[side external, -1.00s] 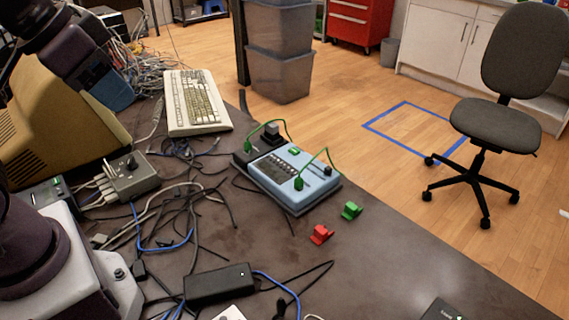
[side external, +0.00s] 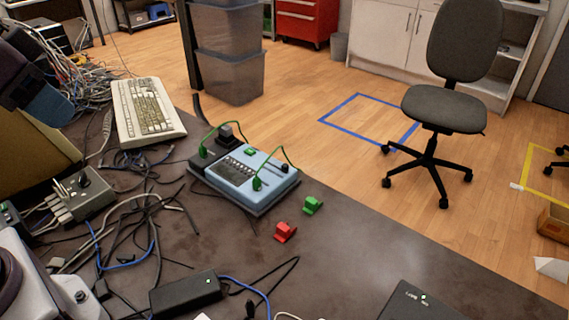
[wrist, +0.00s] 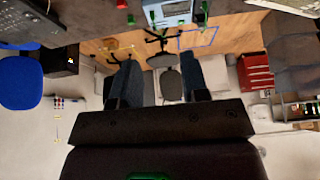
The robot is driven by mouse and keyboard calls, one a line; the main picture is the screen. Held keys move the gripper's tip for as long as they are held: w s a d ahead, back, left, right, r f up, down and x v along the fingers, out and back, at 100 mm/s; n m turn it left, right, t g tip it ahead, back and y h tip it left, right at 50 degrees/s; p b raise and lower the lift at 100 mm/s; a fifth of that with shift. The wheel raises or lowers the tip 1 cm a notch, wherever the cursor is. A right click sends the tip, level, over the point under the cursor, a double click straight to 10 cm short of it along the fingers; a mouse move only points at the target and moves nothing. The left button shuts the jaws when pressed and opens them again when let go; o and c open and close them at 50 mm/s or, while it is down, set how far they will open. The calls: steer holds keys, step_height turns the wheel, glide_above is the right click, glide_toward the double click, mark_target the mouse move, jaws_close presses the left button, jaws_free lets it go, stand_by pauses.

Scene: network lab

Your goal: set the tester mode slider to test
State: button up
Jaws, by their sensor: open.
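The tester is a light-blue box (side external: 265,192) on the dark bench, with a grey panel and green plugs with green leads. A small dark knob (side external: 284,167) on its right part looks like the slider; its setting is too small to read. In the wrist view the tester (wrist: 176,9) is cut off at the top edge, beyond my fingertips. My gripper (wrist: 158,67) is open, its two fingers wide apart with nothing between them, and apart from the tester. In the side view only part of my arm shows at the left; the fingers are out of frame.
A red clip (side external: 285,232) and a green clip (side external: 312,205) lie in front of the tester. A keyboard (side external: 148,112), tangled cables and a grey switch box (side external: 82,194) lie to its left. A black power brick (side external: 185,294) is nearer.

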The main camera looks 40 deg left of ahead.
steer(key=g, duration=0.6)
glide_above(284, 166)
steer(key=shift+f, duration=9)
step_height(284, 166, down, 12)
steer(key=shift+a+f, duration=0.1)
steer(key=shift+c, duration=0.2)
